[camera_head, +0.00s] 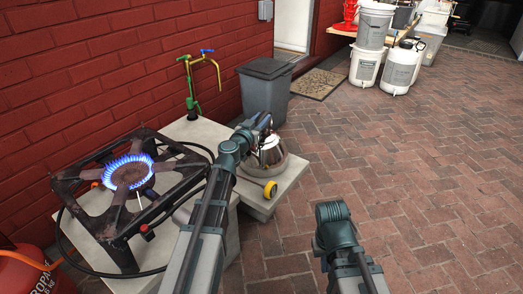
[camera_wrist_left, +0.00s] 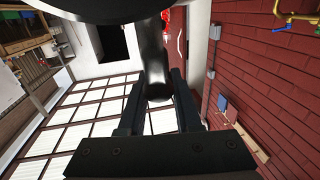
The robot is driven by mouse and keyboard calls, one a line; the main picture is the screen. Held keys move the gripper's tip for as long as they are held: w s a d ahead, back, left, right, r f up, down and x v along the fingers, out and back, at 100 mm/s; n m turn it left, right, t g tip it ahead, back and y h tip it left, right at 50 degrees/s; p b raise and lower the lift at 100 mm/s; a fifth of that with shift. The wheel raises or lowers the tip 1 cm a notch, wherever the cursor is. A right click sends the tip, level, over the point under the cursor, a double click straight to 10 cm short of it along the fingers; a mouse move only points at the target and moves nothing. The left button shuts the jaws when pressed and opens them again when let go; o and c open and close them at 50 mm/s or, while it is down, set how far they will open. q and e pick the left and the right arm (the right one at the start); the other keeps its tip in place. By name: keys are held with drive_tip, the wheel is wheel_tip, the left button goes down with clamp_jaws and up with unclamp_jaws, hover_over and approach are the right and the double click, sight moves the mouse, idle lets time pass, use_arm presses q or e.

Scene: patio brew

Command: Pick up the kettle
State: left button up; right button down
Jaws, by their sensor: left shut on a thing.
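The kettle (camera_head: 272,158) is a rounded, shiny metal vessel on the pale slab beside the burner, partly hidden by my left arm. My left gripper (camera_head: 262,122) is over the top of the kettle, shut on its handle. In the left wrist view, the dark handle (camera_wrist_left: 153,62) lies between the two fingers of my left gripper (camera_wrist_left: 157,95), and a dark rounded part fills the top edge. I cannot tell whether the kettle touches the slab. Of my right arm only a link and joint show; its gripper is not visible.
A burner (camera_head: 128,173) with a lit blue flame stands left of my left arm. A green and brass tap (camera_head: 192,88) and a grey bin (camera_head: 264,88) are behind. A red propane tank (camera_head: 25,272) is at lower left. The brick paving (camera_head: 420,170) at right is clear.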

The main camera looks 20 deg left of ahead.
use_arm(q)
clamp_jaws()
idle(0.8)
drive_tip(key=shift+r+p, duration=0.25)
drive_tip(key=shift+p, duration=0.05)
idle(0.4)
